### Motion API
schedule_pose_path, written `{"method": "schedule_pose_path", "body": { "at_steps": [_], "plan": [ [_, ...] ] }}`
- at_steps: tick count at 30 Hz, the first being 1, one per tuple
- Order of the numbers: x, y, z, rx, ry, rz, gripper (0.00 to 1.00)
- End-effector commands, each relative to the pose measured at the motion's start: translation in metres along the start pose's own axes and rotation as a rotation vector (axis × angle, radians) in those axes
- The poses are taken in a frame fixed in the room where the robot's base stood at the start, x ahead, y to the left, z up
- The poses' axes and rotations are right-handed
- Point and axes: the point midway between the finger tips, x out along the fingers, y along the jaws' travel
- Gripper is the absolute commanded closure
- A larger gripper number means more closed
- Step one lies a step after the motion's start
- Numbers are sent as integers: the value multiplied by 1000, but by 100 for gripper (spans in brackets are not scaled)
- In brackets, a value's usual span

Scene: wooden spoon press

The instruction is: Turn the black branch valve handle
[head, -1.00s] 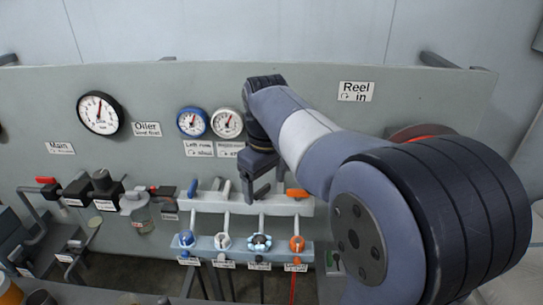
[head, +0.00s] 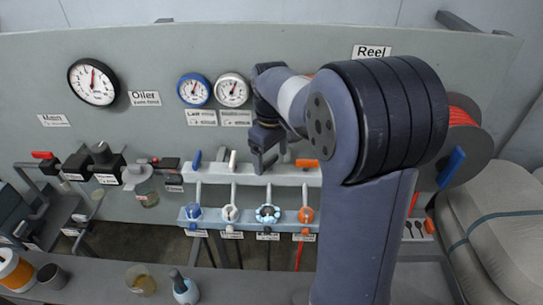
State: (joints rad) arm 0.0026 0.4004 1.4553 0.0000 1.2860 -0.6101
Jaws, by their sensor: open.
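A row of branch valves sits on a pale manifold (head: 213,176) on the grey panel. The blue handle (head: 197,160) and white handle (head: 232,160) stand upright; the orange handle (head: 307,163) lies level. My gripper (head: 265,163) is open, fingers pointing down, at the third branch between the white and orange handles. The black handle is at that spot, but I cannot tell it apart from my dark fingers, nor whether they touch it or stand around it.
Below hang blue, white, blue-and-white and orange couplings (head: 306,215) on a lower rail. Gauges (head: 232,90) are above left. A hose reel (head: 461,125) is at right. An orange cup (head: 14,268), a jar (head: 140,281) and a bottle (head: 184,288) stand on the front ledge.

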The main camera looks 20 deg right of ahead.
Motion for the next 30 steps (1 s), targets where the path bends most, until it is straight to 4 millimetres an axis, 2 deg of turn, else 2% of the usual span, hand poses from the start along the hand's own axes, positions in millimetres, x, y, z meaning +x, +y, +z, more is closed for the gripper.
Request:
{"method": "schedule_pose_path", "body": {
  "at_steps": [3, 11, 27, 30],
  "plan": [
    [7, 0, 0, 0, -2, -1, 22],
    [8, 0, 0, 0, 0, 0, 22],
    [7, 0, 0, 0, 0, 0, 65],
    [7, 0, 0, 2, 0, 0, 66]
  ]
}}
